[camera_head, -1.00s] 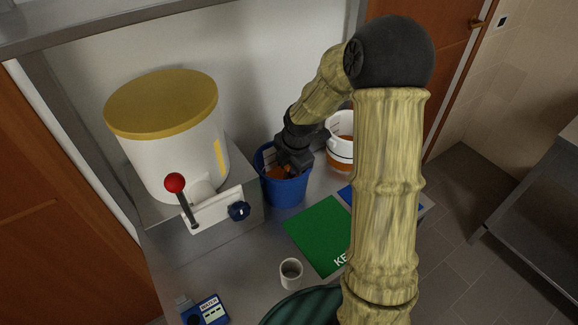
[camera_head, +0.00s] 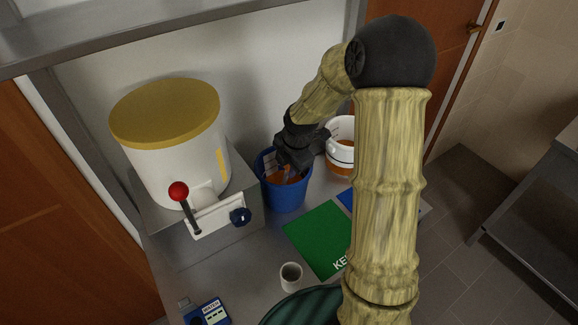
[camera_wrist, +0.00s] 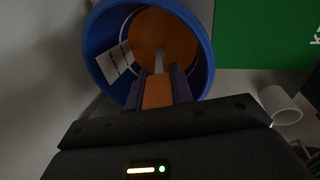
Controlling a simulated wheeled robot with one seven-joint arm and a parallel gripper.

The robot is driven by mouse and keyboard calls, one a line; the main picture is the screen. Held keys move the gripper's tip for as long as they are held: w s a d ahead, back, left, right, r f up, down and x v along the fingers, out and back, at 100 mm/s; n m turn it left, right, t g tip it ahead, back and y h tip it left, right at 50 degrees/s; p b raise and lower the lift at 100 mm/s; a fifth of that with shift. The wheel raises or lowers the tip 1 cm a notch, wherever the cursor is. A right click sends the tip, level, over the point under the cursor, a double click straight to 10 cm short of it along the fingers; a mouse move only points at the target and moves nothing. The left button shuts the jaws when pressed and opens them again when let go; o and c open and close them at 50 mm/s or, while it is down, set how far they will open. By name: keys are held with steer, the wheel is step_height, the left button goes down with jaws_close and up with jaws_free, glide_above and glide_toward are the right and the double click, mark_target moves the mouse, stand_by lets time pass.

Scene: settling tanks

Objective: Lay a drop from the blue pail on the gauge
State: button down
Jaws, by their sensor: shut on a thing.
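The blue pail (camera_head: 286,195) stands on the metal bench against the wall, with orange contents and a white label inside. In the wrist view the pail (camera_wrist: 91,55) is seen from above. My gripper (camera_head: 292,165) is over and partly within its mouth. In the wrist view my gripper (camera_wrist: 158,84) is shut on an orange-handled tool (camera_wrist: 158,92) whose pale grey stem points down into the pail. Whether the stem's tip touches the orange contents is unclear. A small blue device (camera_head: 207,313) with a white label, possibly the gauge, lies at the bench's near left.
A white pail (camera_head: 341,130) with an orange band stands right of the blue pail. A white tank (camera_head: 175,160) with a yellow lid, red-knobbed lever and blue knob stands left. A green mat (camera_head: 318,237) and white cup (camera_head: 291,276) lie in front.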

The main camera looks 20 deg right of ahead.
steer(key=shift+w+a+r+p+v, duration=0.15)
steer(key=shift+w+p+v, duration=0.35)
steer(key=shift+p+v, duration=1.75)
steer(key=shift+w+a+r+p+v, duration=0.15)
steer(key=shift+w+p+v, duration=0.35)
steer(key=shift+p+v, duration=1.7)
steer(key=shift+w+a+r+p+v, duration=0.15)
steer(key=shift+w+p+v, duration=0.35)
steer(key=shift+p+v, duration=1.75)
steer(key=shift+a+f, duration=0.1)
